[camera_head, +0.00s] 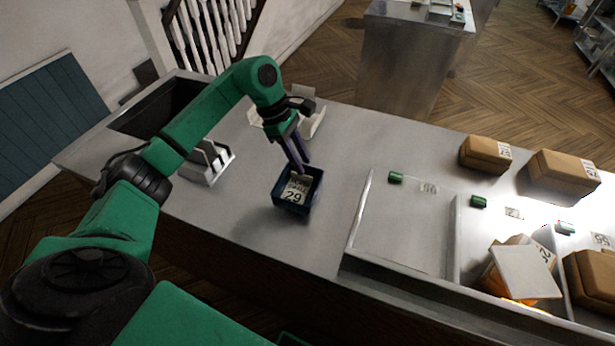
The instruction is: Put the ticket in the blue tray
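The ticket (294,193) is a pale card with dark print and the number 29. It is in the blue tray (291,208), a small dark blue open box on the steel counter, and looks tilted inside it. My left gripper (301,170) reaches down from above with its dark fingers at the ticket's upper edge, over the tray. The fingers look close together, but I cannot tell whether they grip the ticket. My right gripper is not in view.
A white rack (209,163) stands left of the tray, and a cream holder (309,118) behind my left gripper. To the right is a sectioned metal tray (366,215) with green cylinders and cardboard boxes (485,154) behind it. Counter between is clear.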

